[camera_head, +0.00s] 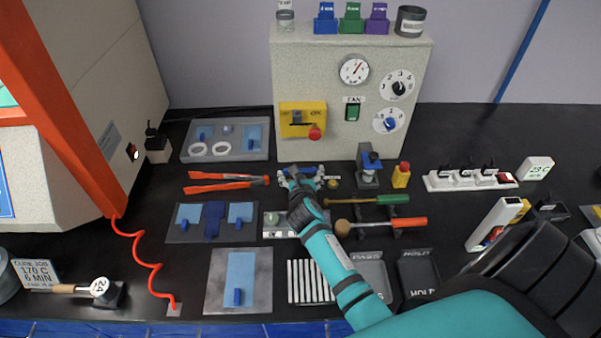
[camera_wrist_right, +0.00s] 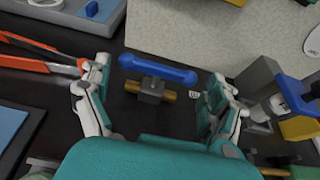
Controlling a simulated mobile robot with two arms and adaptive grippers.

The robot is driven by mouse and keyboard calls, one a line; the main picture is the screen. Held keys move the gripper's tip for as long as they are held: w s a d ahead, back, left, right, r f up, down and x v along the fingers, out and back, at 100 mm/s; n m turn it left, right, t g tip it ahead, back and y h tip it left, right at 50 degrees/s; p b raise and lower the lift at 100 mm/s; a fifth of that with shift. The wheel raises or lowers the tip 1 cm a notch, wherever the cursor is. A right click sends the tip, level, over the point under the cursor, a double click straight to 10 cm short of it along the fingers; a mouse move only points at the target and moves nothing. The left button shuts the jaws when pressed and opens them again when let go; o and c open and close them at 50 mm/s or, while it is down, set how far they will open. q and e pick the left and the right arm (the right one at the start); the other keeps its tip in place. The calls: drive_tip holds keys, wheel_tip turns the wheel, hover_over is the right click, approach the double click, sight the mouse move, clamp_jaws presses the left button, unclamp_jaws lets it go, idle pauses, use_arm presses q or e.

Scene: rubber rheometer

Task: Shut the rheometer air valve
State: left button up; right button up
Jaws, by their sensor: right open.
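The air valve has a long blue lever handle (camera_wrist_right: 157,69) on a small dark block with a brass pipe (camera_wrist_right: 166,95). The handle lies roughly in line with the pipe, slightly tilted in the right wrist view. In the head view part of the blue handle (camera_head: 300,170) shows in front of the beige cabinet, mostly covered by my gripper. My right gripper (camera_wrist_right: 158,105) is open, with one finger on each side of the valve and a gap to both handle ends. In the head view the right gripper (camera_head: 302,181) is over the valve. My left gripper is out of view.
The beige cabinet (camera_head: 315,75) stands right behind the valve. Orange-handled tongs (camera_head: 222,182) lie to the left. A blue-topped device (camera_head: 368,167) and a yellow block with a red button (camera_head: 401,175) stand to the right. Screwdriver-like tools (camera_head: 392,223) lie in front right.

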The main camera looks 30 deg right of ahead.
drive_tip(key=shift+x, duration=0.9)
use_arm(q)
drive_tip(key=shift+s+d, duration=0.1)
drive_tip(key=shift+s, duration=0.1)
use_arm(e)
drive_tip(key=shift+c, duration=0.2)
drive_tip(key=c, duration=0.7)
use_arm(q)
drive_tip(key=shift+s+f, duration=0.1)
